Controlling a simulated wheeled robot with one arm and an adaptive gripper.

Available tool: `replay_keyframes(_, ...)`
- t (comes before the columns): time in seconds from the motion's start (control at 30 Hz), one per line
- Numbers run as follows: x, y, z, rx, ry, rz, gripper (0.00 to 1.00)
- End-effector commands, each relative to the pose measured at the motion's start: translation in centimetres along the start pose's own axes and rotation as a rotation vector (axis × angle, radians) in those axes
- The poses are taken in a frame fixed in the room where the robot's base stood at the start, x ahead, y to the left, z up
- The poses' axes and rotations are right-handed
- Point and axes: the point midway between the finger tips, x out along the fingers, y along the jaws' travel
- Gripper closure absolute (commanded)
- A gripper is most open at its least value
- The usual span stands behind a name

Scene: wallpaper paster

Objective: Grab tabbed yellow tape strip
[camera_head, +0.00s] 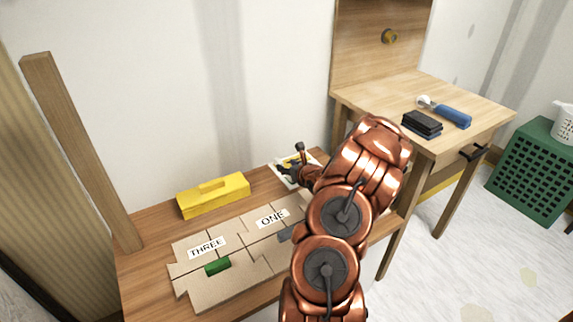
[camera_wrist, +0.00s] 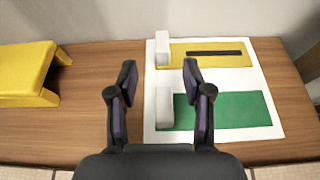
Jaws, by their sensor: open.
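The yellow tape strip (camera_wrist: 212,62) lies on a white sheet (camera_wrist: 273,105) in the upper part of the wrist view. It has a raised white tab (camera_wrist: 162,48) at its left end and a dark bar along it. A green strip (camera_wrist: 228,110) with its own white tab (camera_wrist: 165,107) lies nearer on the same sheet. My gripper (camera_wrist: 159,72) is open and empty, with its fingers either side of the tabs' line. The yellow tab is beyond the fingertips. In the head view my gripper (camera_head: 290,168) is over the sheet, mostly hiding the strips.
A yellow block with a handle (camera_head: 213,195) stands left of the sheet on the wooden bench (camera_head: 150,262). Cardboard pieces marked THREE and ONE (camera_head: 232,262) lie in front, with a green piece (camera_head: 217,266) on them. A wooden table (camera_head: 465,105) stands at right.

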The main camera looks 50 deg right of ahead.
Motion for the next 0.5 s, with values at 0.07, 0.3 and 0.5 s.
replay_keyframes(0.07, 0.4, -0.1, 0.0, -0.002, -0.001, 0.0, 0.5)
replay_keyframes(0.3, 2.3, -0.3, -0.6, -0.004, 0.001, 0.0, 0.5)
replay_keyframes(0.5, 4.2, -0.3, -0.9, -0.003, 0.003, 0.001, 0.5)
